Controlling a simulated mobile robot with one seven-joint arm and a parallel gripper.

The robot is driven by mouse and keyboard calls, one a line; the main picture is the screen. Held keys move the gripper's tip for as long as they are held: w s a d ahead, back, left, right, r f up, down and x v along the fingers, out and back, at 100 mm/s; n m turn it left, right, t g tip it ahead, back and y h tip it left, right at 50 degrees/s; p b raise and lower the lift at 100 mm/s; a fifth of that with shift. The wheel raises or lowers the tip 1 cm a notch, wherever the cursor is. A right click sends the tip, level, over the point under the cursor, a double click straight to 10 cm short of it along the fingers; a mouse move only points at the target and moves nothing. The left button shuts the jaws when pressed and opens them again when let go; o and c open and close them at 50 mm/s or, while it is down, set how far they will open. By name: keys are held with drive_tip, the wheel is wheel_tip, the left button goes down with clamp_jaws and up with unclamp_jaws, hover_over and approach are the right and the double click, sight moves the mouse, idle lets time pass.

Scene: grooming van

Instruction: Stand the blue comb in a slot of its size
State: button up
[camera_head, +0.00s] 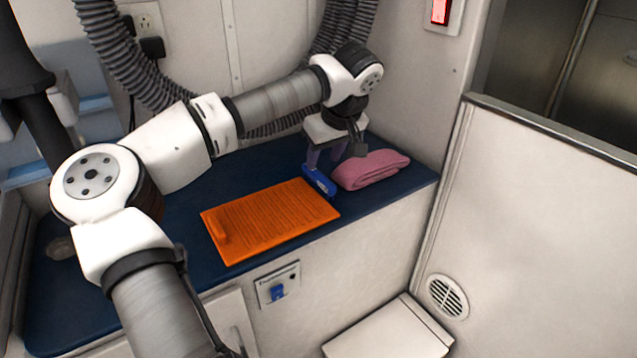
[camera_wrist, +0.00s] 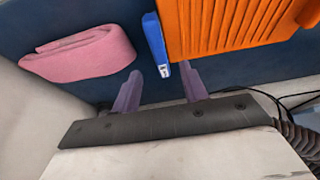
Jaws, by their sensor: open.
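The blue comb (camera_head: 319,181) lies on the dark blue counter between an orange ribbed board and a folded pink towel. It is also in the wrist view (camera_wrist: 154,40), where its near end has a small white mark. My gripper (camera_head: 326,159) is over the counter at the comb. In the wrist view my gripper (camera_wrist: 159,88) has its two purple fingers apart, with nothing held between them. The comb's near end shows just beyond the gap, nearer the right finger. The orange board (camera_head: 272,222) has parallel grooves; I cannot tell whether any is a comb-sized slot.
The pink towel (camera_head: 371,170) lies close to the right of my gripper. A raised orange bar (camera_head: 220,228) stands at the board's left end. The wall is close behind, with a grey hose (camera_head: 135,62). Bare counter (camera_head: 180,220) shows left of the board.

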sight(317, 172)
drive_tip(key=x, duration=0.4)
drive_tip(key=shift+w+a+f, duration=0.2)
drive_tip(key=shift+w, duration=0.1)
drive_tip(key=shift+w+a+f, duration=0.1)
drive_tip(key=shift+f, duration=0.2)
drive_tip(key=shift+f, duration=0.25)
drive_tip(key=shift+c, duration=0.3)
clamp_jaws()
